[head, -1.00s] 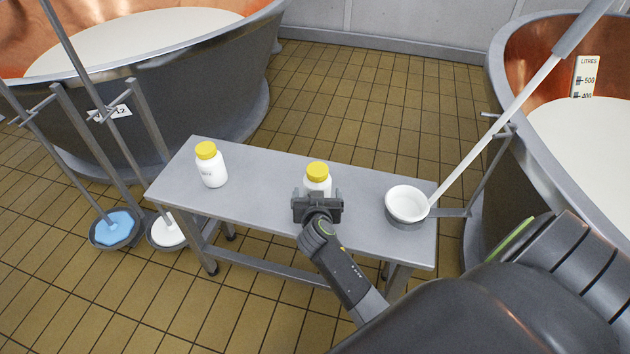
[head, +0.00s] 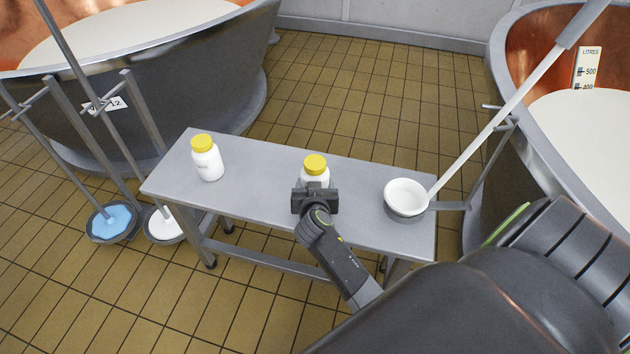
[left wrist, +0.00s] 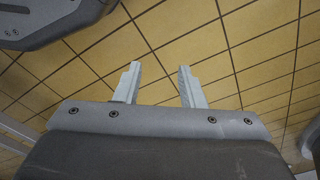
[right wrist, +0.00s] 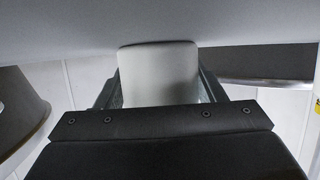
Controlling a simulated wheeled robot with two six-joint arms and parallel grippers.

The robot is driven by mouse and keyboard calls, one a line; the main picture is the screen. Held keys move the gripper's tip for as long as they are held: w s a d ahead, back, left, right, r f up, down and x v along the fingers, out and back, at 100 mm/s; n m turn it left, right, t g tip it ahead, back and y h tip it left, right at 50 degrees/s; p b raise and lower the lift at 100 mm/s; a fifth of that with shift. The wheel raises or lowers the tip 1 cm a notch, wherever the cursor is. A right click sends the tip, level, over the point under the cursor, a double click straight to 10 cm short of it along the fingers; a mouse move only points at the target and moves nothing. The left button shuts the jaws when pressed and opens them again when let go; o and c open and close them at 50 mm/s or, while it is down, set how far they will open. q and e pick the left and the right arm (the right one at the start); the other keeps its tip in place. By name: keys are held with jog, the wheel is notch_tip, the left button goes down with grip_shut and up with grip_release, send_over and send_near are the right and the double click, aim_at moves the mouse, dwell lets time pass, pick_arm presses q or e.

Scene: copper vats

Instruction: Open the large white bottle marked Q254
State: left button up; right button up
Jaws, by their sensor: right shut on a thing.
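Two white bottles with yellow caps stand on a grey metal bench. The right-hand bottle (head: 315,176) is upright near the bench's front edge, its yellow cap (head: 315,163) on. My right gripper (head: 315,190) is shut on this bottle's body from the near side, below the cap. The right wrist view shows its white side (right wrist: 158,75) between the fingers. The left-hand bottle (head: 208,163) is upright and capped, with a small mark that I cannot read. The held bottle's marking is hidden. My left gripper (left wrist: 160,85) is open and empty, with tiled floor behind it.
The grey bench (head: 255,185) has free room between the bottles. Large copper-lined vats stand left (head: 170,85) and right (head: 590,130). Poles with blue (head: 112,219) and white discs stand left.

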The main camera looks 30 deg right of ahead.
aim_at(315, 162)
jog(key=shift+r, duration=0.15)
